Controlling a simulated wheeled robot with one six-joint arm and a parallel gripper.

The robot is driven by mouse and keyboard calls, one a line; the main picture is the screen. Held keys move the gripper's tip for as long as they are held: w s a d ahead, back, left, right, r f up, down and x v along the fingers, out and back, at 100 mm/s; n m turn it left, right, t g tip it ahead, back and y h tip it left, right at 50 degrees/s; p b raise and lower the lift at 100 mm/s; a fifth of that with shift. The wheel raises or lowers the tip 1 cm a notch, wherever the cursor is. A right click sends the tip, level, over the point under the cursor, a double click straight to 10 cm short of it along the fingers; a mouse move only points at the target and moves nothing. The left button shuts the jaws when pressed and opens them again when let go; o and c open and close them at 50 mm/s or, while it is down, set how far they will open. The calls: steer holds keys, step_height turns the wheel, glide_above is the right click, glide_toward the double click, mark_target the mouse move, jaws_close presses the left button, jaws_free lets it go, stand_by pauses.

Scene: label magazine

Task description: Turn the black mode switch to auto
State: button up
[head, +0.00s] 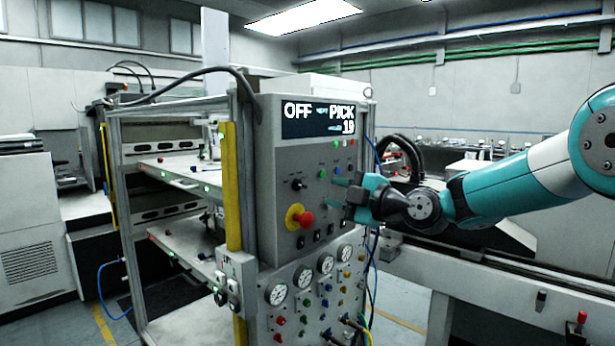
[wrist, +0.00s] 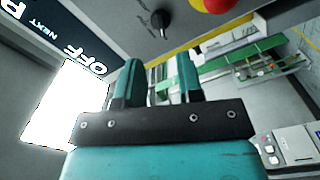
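The black mode switch (head: 298,184) is a small round knob on the front of the grey control box (head: 272,215). It also shows at the top of the wrist view (wrist: 161,20), beyond my fingertips and roughly in line with the gap between them. The display (head: 318,120) reads OFF at its left. My gripper (head: 333,192) is to the right of the switch in the head view, apart from it. In the wrist view my gripper (wrist: 158,62) has its two teal fingers apart with nothing between them.
A red emergency stop button (head: 306,219) on a yellow ring sits just below the switch. Small coloured buttons (head: 322,173) are to its right. Gauges (head: 277,293) and more buttons are lower down. A black cable (head: 190,76) arches over the box's left side.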

mark_target(303, 186)
steer(key=p+x, duration=0.3)
steer(key=x, duration=0.5)
steer(key=shift+w+a, duration=0.15)
steer(key=shift+a, duration=0.15)
jaws_close()
